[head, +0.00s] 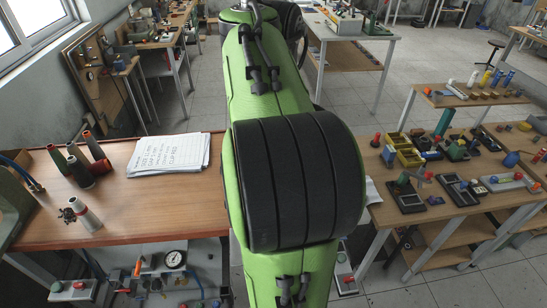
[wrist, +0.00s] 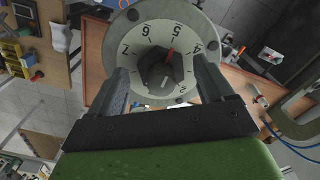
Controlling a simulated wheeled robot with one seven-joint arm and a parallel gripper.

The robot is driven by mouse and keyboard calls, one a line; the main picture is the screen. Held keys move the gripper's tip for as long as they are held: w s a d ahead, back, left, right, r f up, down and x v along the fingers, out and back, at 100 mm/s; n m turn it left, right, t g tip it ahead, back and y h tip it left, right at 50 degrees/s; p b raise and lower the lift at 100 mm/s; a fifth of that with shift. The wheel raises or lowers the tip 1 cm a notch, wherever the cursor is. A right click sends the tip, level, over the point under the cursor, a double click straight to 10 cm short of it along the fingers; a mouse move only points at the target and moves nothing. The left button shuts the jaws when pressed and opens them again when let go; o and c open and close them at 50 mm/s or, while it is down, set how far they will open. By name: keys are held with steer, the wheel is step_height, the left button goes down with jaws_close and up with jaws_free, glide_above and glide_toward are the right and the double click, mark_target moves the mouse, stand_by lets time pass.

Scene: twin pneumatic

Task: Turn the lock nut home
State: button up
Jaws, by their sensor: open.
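In the wrist view a dark hexagonal nut (wrist: 163,80) sits at the centre of a pale round dial (wrist: 131,52) with numbers around its face. A short red mark shows beside the nut, near the 5. My gripper (wrist: 163,84) is open, with one finger on the left and one on the right of the nut. A gap shows between each finger and the nut. The fingers cover the left and right sides of the dial face. In the head view my green arm hides the gripper, the nut and the dial.
A wooden bench (head: 150,205) carries a paper stack (head: 168,156) and several bottle-like pieces. A table of small parts (head: 470,203) stands at the right. Blue tubing (wrist: 290,144) runs at the wrist view's right.

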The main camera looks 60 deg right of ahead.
steer(key=shift+a+f, duration=0.1)
steer(key=shift+f, duration=0.3)
steer(key=shift+r, duration=0.1)
steer(key=shift+c, duration=0.6)
steer(key=c, duration=0.9)
